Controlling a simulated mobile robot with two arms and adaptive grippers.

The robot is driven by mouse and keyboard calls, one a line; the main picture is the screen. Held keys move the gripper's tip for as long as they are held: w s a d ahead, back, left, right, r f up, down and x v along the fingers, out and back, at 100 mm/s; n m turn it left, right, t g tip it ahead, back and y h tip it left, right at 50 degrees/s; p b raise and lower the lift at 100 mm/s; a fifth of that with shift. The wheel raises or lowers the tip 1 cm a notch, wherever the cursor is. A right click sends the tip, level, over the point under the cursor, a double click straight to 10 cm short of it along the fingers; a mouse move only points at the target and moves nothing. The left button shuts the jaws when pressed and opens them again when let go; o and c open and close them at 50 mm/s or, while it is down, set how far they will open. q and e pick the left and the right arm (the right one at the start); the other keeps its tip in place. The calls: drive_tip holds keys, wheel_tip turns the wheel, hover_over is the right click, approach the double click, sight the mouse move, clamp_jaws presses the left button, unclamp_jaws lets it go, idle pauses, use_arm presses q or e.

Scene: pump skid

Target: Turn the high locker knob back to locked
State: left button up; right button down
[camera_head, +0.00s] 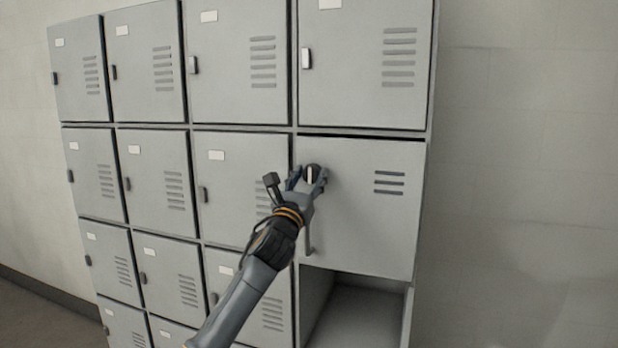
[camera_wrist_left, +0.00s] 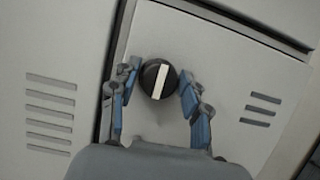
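The locker knob (camera_head: 311,174) is a round black knob with a white bar, on the upper left of a grey locker door (camera_head: 375,225) in the right column. In the left wrist view the knob (camera_wrist_left: 158,79) sits between the blue-padded fingers of my left gripper (camera_wrist_left: 158,95), with the white bar close to upright in the picture. A small gap shows on the right side of the knob; the left finger is also close beside it. My left gripper (camera_head: 308,178) is at the knob in the head view, fingers on both sides. My right gripper is not in view.
A vertical handle (camera_head: 309,236) is on the same door below the knob, close to my left wrist. Below this door is an open empty compartment (camera_head: 355,318). Other closed grey lockers (camera_head: 235,100) fill the left. A bare wall (camera_head: 525,180) is at the right.

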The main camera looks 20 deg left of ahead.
use_arm(q)
drive_tip(key=c, duration=0.5)
